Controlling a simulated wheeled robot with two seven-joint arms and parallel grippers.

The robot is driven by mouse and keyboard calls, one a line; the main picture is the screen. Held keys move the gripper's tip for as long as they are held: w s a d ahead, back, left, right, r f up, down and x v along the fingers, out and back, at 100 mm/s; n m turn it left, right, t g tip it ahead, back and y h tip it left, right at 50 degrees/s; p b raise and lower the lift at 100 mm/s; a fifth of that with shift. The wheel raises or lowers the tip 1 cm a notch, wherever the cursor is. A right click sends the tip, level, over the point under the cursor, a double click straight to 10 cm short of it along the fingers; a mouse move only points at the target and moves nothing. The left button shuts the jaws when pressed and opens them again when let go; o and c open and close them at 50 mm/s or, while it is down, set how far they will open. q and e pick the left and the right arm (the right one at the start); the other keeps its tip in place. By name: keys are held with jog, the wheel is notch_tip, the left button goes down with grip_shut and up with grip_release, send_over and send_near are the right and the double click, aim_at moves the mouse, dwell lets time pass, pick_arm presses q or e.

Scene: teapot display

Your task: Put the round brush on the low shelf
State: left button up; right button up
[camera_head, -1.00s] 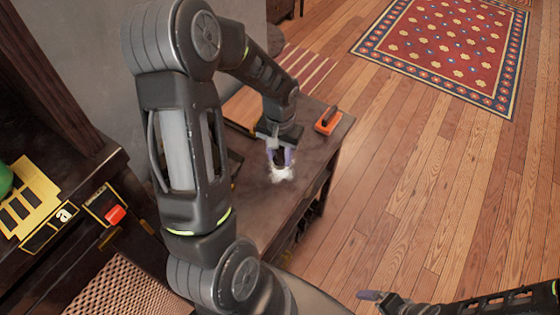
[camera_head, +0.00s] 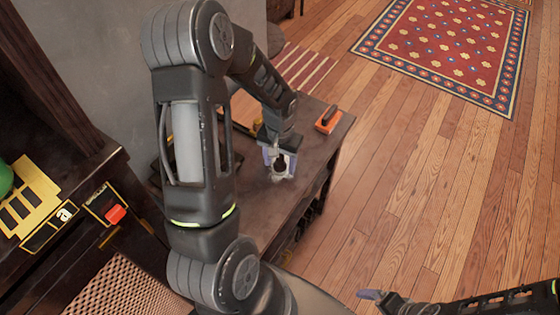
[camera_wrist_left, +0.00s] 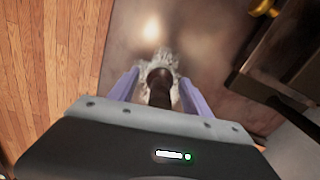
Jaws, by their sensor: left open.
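The round brush (camera_head: 281,164) has a dark handle and pale, fuzzy bristles. In the head view it is at the dark wooden low shelf (camera_head: 310,160), bristles toward the top surface; I cannot tell for sure whether they touch it. My left gripper (camera_head: 279,171) is open, with one purple finger on each side of the handle. The left wrist view also shows the brush (camera_wrist_left: 159,84) between the spread fingers (camera_wrist_left: 158,77), its bristles beyond them. My right gripper (camera_head: 376,296) shows only partly at the bottom right, away from the shelf, its opening unclear.
An orange tool (camera_head: 328,119) with a dark top lies near the shelf's far right corner. A dark cabinet with a yellow panel (camera_head: 30,200) and a red piece (camera_head: 115,214) stands at left. A patterned rug (camera_head: 450,50) lies on the open wooden floor at right.

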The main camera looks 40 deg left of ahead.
pick_arm(q)
notch_tip(320, 180, up, 12)
jog(key=shift+r, duration=0.2)
dwell(0.5)
dwell(0.4)
